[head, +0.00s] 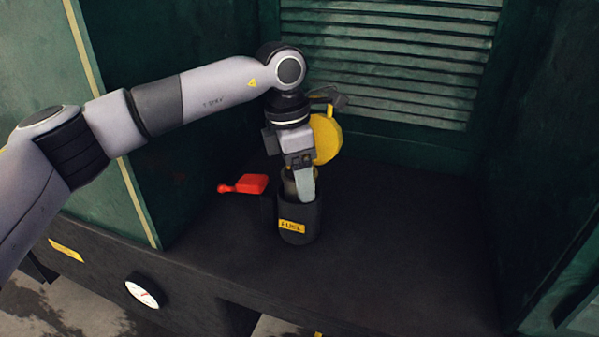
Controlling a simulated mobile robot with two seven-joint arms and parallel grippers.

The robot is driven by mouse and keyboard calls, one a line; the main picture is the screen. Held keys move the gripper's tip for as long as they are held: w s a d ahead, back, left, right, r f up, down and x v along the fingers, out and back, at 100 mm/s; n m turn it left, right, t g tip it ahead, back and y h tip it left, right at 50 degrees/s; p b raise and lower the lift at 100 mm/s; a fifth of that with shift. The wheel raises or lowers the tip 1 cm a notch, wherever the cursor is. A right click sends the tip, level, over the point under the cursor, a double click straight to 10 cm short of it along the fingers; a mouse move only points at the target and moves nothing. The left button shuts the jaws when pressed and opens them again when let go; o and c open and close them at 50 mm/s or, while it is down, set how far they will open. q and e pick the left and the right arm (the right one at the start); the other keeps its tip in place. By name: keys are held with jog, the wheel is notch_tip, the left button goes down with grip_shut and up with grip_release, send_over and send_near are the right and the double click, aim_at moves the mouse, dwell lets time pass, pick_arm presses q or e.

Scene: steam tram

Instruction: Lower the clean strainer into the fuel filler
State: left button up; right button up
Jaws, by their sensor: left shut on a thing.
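The fuel filler (299,230) is a dark upright cylinder with a yellow label reading FUEL, on the dark deck. My left gripper (301,186) points down at the filler's mouth and is shut on the strainer (289,188). Only a small greyish-brown part of the strainer shows beside the fingers, at the mouth of the filler. The gripper hides the rest, and I cannot tell how deep it sits. A round yellow cap (326,139) stands raised behind the gripper. My right gripper is not in view.
Green walls stand left and right, with a louvred panel (390,60) behind. A round white gauge (144,291) is on the deck's front face. The deck (400,240) right of the filler is clear.

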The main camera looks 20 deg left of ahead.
pick_arm(q)
jog(key=shift+f, duration=0.15)
dwell(0.3)
jog(key=shift+f, duration=0.2)
jog(key=o, duration=1.2)
jog(key=shift+f, duration=0.1)
jog(key=shift+c, duration=0.2)
jog(key=shift+s+f, duration=0.1)
jog(key=shift+d, duration=0.1)
jog(key=shift+c, duration=0.2)
jog(key=shift+o, duration=0.3)
jog(key=shift+r+p, duration=2)
jog(key=shift+r, duration=1.25)
jog(key=shift+f, duration=0.15)
